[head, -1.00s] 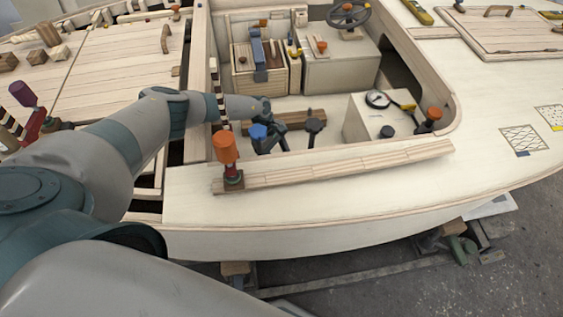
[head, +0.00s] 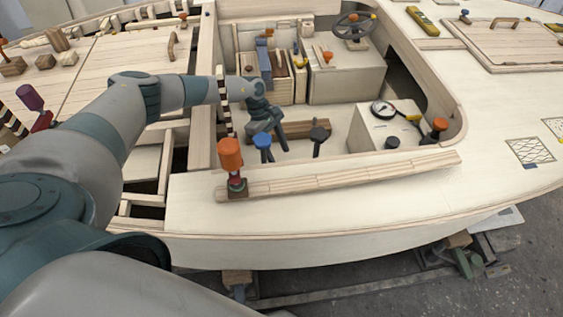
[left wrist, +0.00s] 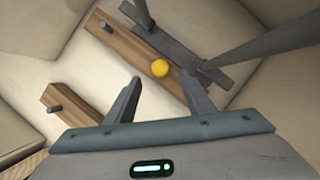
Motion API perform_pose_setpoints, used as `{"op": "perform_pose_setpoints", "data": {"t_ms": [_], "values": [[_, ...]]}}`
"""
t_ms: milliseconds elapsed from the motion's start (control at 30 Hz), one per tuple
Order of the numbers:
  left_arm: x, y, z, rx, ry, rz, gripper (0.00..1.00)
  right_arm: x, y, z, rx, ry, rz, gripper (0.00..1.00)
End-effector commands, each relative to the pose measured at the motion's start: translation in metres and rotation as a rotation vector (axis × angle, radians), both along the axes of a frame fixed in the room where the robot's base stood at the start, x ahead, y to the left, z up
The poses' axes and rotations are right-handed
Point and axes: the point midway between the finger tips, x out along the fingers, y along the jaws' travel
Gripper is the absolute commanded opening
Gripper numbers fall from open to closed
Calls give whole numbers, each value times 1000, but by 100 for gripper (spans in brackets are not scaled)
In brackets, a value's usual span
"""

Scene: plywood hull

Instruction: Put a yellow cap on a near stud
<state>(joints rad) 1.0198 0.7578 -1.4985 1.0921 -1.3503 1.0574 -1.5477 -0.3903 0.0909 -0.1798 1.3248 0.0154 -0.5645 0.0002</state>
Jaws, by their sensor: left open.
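My left gripper (head: 270,132) reaches down into the boat's cockpit, behind the blue-topped and black-topped levers. In the left wrist view the left gripper (left wrist: 160,78) is open, with nothing clamped between its fingers. A round yellow cap (left wrist: 160,68) shows just beyond the fingertips, in line with the gap between them. A bare grey stud (left wrist: 106,27) stands near that strip's upper left end. Another grey stud (left wrist: 54,109) stands on a second strip at the left. My right gripper is not in view.
A blue-topped lever (head: 262,142) and a black-topped lever (head: 319,134) stand close to the gripper. An orange-topped post (head: 230,153) rises from the near deck. A box with a gauge (head: 382,110) is at the right.

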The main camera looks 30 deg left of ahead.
Motion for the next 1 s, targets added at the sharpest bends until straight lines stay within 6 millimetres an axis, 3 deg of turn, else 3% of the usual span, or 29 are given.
{"op": "perform_pose_setpoints", "data": {"t_ms": [300,1000], "values": [[1,10,24,-1,-1,0,48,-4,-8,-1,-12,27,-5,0],[1,10,25,-1,0,0,48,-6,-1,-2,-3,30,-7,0]]}}
